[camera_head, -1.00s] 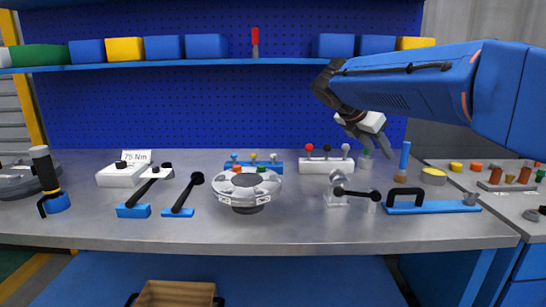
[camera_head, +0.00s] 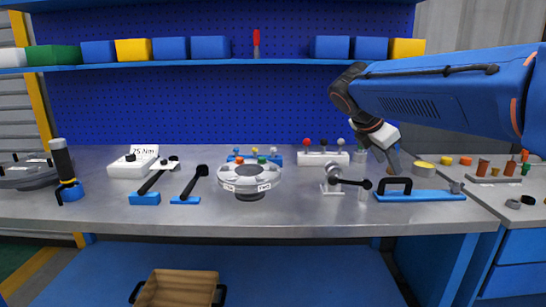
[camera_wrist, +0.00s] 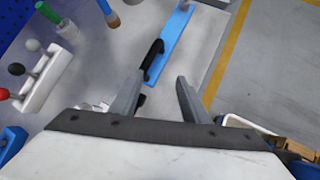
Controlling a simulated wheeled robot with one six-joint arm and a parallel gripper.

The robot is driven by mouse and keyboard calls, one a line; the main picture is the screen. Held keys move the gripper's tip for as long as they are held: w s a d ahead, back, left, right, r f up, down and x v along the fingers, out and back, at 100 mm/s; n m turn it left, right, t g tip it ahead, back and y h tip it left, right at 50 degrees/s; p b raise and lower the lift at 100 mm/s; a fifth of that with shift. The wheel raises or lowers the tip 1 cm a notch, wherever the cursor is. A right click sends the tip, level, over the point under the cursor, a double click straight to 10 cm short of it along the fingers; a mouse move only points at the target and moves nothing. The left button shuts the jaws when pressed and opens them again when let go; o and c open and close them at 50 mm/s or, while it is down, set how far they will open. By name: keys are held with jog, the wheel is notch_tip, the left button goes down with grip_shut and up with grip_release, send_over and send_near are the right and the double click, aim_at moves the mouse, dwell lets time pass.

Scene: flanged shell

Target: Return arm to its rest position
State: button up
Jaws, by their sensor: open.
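My gripper (camera_head: 393,160) hangs over the right part of the grey workbench (camera_head: 300,220), below my blue arm. In the wrist view its two fingers (camera_wrist: 160,95) are apart with nothing between them. The blue bar with a black handle (camera_wrist: 157,50) lies beyond the fingers there; in the head view the blue bar (camera_head: 425,196) lies just below and right of my gripper. The round flanged shell (camera_head: 249,178) sits mid-bench, well left of my gripper, with coloured pieces on its top.
A rack with coloured knobs (camera_head: 322,158) stands left of my gripper. A grey clamp with a black lever (camera_head: 335,180) stands below it. A blue shelf with bins (camera_head: 230,63) spans the back. A side bench (camera_head: 500,200) with small parts is at right. A wooden crate (camera_head: 178,290) sits underneath.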

jog(key=s+a+f+m+y, duration=0.1)
jog(key=s+f+m+y, duration=0.2)
jog(key=s+f+m, duration=0.7)
jog(key=s+f+m+y, duration=0.3)
jog(key=s+f+m, duration=0.8)
jog(key=s, duration=0.8)
jog(key=shift+s+a+f+t+y, duration=0.3)
jog(key=shift+s+a+f+y, duration=0.05)
jog(key=shift+f+y, duration=0.1)
